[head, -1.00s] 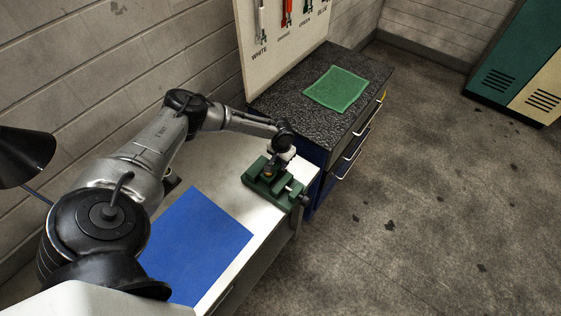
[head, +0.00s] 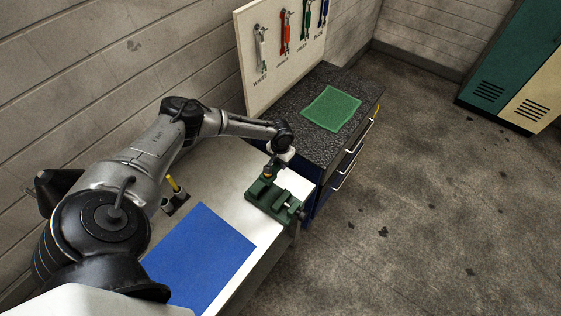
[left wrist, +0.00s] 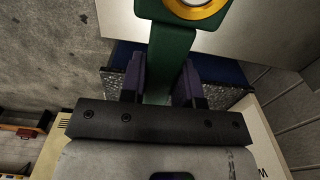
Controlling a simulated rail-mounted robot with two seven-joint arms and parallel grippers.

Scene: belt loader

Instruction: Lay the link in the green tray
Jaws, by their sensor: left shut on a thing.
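My left gripper (head: 271,168) is shut on the link. In the left wrist view the link (left wrist: 170,60) is a green bar between the two dark fingers, with a brass-coloured ring at its far end. I cannot tell whether the link is clear of the vise. The green tray (head: 331,108) lies flat and looks empty on the dark speckled cabinet top, beyond the gripper. My right gripper is out of view.
A blue mat (head: 200,254) lies on the bench. A small dark holder with a yellow item (head: 175,193) stands behind it. A tool board (head: 285,50) with hanging tools rises behind the dark cabinet (head: 290,90). The cabinet top around the tray is clear.

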